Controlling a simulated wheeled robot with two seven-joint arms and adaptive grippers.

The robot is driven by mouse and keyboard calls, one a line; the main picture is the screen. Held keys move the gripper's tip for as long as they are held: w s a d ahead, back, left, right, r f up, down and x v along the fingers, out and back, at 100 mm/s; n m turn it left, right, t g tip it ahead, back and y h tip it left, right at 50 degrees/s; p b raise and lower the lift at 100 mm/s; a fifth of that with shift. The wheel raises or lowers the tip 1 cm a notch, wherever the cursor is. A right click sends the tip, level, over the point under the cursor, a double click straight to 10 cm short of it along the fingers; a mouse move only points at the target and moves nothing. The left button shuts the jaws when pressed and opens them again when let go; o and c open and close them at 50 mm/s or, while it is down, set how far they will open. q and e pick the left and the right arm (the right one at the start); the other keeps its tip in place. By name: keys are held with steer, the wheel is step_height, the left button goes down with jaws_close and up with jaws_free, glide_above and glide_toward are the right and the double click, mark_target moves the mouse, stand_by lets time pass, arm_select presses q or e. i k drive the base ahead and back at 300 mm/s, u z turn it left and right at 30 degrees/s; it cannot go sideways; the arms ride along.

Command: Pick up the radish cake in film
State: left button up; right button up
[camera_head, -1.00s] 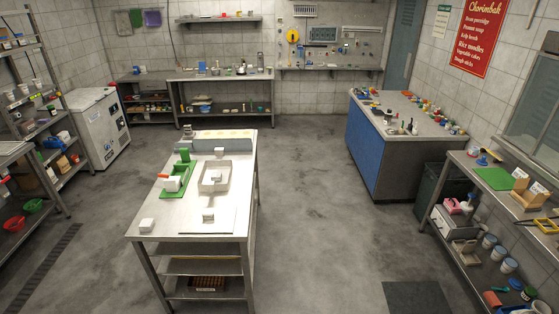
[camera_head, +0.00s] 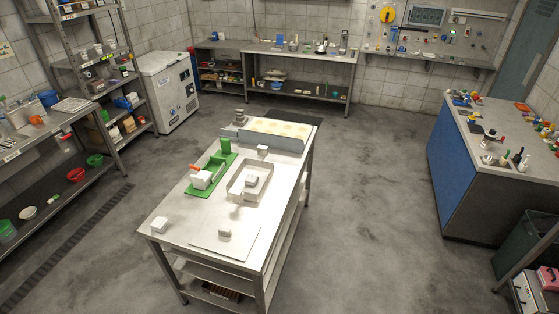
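Several small whitish blocks are on the steel table (camera_head: 185,222). One block (camera_head: 160,225) sits at its near left corner. Another (camera_head: 224,230) sits on a flat pale sheet or board (camera_head: 243,243) near the front edge. One (camera_head: 252,181) is inside a shallow pale tray (camera_head: 236,194), and one (camera_head: 262,150) is behind that tray. A larger white object (camera_head: 201,180) with an orange-red part is on a green board (camera_head: 209,187). I cannot tell which of these is the radish cake in film. Neither of my grippers is in view.
A freezer chest (camera_head: 169,92) and loaded shelves stand at the left. A blue-sided counter (camera_head: 451,167) with many small items is at the right. A workbench (camera_head: 300,52) lines the back wall. The grey floor (camera_head: 365,200) between table and counter is clear.

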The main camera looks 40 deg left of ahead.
mark_target(250, 180)
steer(key=i, duration=3.05)
steer(key=u, duration=2.3)
